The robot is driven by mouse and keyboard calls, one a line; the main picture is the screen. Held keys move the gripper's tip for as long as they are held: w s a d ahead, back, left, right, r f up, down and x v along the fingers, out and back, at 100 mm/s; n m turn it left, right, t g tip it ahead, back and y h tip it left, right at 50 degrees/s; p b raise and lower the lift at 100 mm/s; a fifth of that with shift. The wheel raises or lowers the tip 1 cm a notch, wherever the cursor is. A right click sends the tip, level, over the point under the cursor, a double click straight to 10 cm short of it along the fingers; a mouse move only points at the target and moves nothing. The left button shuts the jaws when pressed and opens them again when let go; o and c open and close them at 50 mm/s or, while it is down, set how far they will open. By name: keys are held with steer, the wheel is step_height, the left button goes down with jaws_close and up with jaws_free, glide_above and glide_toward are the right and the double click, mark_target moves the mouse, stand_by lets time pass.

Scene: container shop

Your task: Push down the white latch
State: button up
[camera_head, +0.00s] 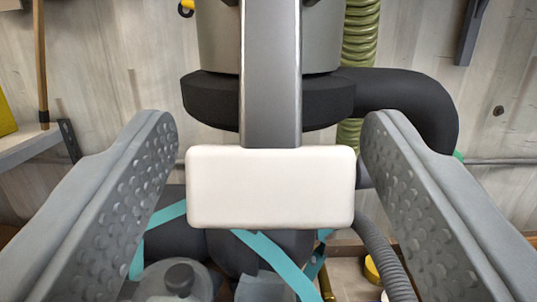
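The white latch (270,187) is a rounded white block at the lower end of a grey vertical bar (271,75), in the middle of the head camera view. My gripper (268,140) is open, with one grey dimpled finger on each side of the latch. A gap shows between each finger and the latch in the picture, and neither seems to touch it. Whether the fingertips reach as far as the latch is hard to tell. The space behind the latch is hidden.
A grey machine with a black collar (215,100) and a thick black pipe (405,95) stands behind the latch. A green ribbed hose (360,35), a grey hose (385,255) and teal straps (275,262) hang nearby. A shelf (30,145) is at left against a wooden wall.

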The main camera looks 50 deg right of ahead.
steer(key=shift+s+a, duration=0.1)
steer(key=v, duration=1.7)
steer(key=shift+a+f, duration=0.1)
steer(key=shift+f, duration=0.05)
steer(key=s+d+f+n+y, duration=0.7)
steer(key=s+d+f+y, duration=0.25)
steer(key=s+f, duration=0.25)
steer(key=s+f+n+t+y, duration=0.1)
steer(key=s+n+t+y, duration=0.1)
steer(key=s, duration=0.7)
steer(key=s+f+n+t+y, duration=0.1)
steer(key=s+y, duration=0.4)
steer(key=s, duration=0.5)
steer(key=shift+s+d+f+n+t, duration=0.2)
steer(key=shift+s+f+n+t, duration=0.15)
steer(key=shift+f+t, duration=0.65)
steer(key=shift+w+r, duration=0.1)
steer(key=shift+r, duration=0.05)
